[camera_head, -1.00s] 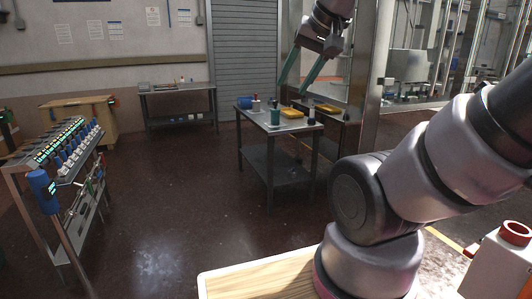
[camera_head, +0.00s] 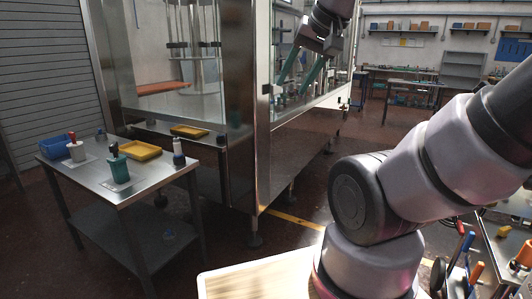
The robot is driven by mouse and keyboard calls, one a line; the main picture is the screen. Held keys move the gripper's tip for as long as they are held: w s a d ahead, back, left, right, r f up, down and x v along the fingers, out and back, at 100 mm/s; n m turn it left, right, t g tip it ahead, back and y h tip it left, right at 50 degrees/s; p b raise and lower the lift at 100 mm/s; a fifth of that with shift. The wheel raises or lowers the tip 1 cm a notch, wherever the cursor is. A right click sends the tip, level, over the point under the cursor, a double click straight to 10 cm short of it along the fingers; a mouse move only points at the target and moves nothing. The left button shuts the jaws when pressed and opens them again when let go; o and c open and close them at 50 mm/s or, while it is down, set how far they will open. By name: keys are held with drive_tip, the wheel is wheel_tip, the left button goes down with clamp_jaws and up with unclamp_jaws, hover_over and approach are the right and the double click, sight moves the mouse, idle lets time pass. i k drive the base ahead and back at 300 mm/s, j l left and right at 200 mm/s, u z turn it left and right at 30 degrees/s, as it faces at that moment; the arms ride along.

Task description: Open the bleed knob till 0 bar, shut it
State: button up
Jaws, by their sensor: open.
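My gripper (camera_head: 291,87) is raised at the upper middle of the head view, its two long teal fingers spread apart with nothing between them. Behind it in the picture is a glass-walled machine with steel posts (camera_head: 247,170). I cannot make out a bleed knob or a pressure gauge in this view. Details inside the machine are small and partly hidden by my gripper and arm.
A bench with coloured-handled tools (camera_head: 465,243) is at lower right. Dark floor lies between the table and machine. Shelves and benches (camera_head: 402,72) stand far back.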

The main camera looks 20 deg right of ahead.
sight(503, 232)
drive_tip(key=i+z, duration=0.25)
drive_tip(key=z, duration=0.15)
drive_tip(key=i+z, duration=0.35)
drive_tip(key=i+j+z, duration=0.1)
drive_tip(key=z, duration=0.3)
drive_tip(key=i+j+z, duration=0.2)
drive_tip(key=i+z, duration=0.45)
drive_tip(key=z, duration=0.15)
drive_tip(key=i+j+z, duration=0.2)
drive_tip(key=z, duration=0.25)
drive_tip(key=i+j+z, duration=0.25)
drive_tip(key=z, duration=0.2)
